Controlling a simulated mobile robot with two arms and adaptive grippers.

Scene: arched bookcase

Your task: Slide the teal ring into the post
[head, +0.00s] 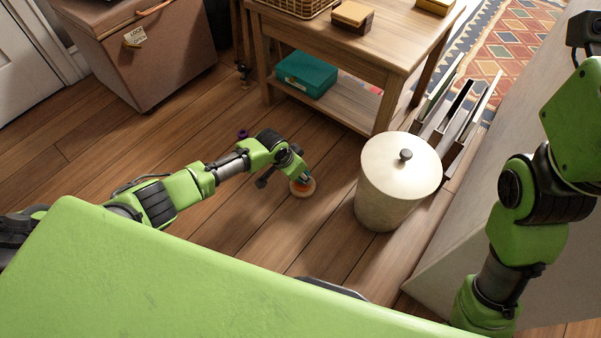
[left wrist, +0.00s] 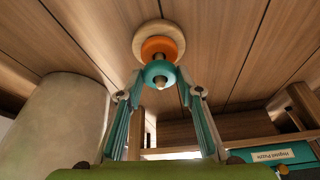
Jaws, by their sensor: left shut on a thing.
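The post stands on a round pale wooden base (head: 300,193) on the floor, with an orange ring (left wrist: 155,47) low on it. The teal ring (left wrist: 158,69) is around the post above the orange ring, and the wooden post tip (left wrist: 160,86) shows through its hole. My left gripper (head: 303,178) is shut on the teal ring, its fingers on both sides of it in the left wrist view (left wrist: 160,78). Whether the teal ring touches the orange one is hard to tell.
A pale lidded bin (head: 385,195) stands close right of the post. A wooden table (head: 345,100) with a teal box (head: 306,74) on its lower shelf is behind. A small purple thing (head: 242,134) lies on the floor.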

